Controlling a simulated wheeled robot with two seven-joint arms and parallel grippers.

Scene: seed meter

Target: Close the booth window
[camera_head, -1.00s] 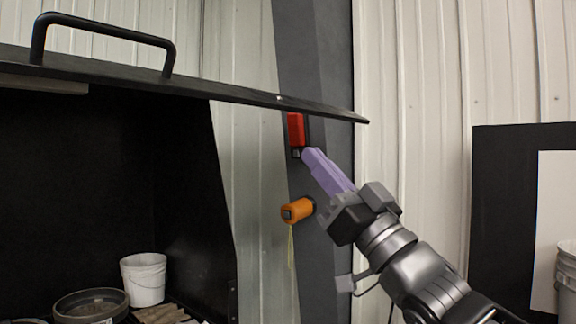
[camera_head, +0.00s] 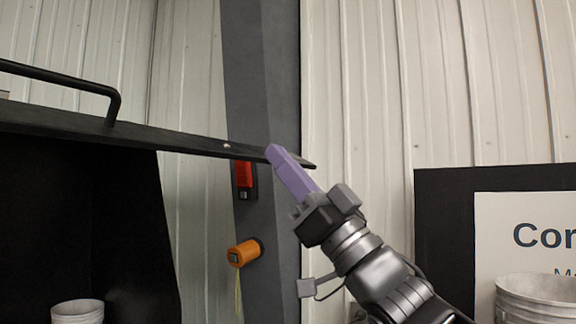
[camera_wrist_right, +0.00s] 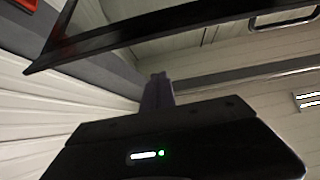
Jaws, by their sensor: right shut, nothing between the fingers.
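The booth window (camera_head: 150,138) is a dark panel raised over the black booth (camera_head: 120,220), with a black bar handle (camera_head: 70,80) on top at the left. It also shows in the right wrist view (camera_wrist_right: 180,30) as a dark frame above my fingers. My right gripper (camera_head: 270,152) has purple fingers, shut and empty. In the head view its tips overlap the panel's right end; I cannot tell whether they touch it. In the right wrist view the fingers (camera_wrist_right: 157,80) point up, below the panel edge. My left gripper is not in view.
A grey column (camera_head: 270,90) behind the panel carries a red box (camera_head: 244,176) and an orange device (camera_head: 244,253) with a hanging cord. A white bucket (camera_head: 78,312) is in the booth. A sign board (camera_head: 440,200) and a pail (camera_head: 538,300) stand at the right.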

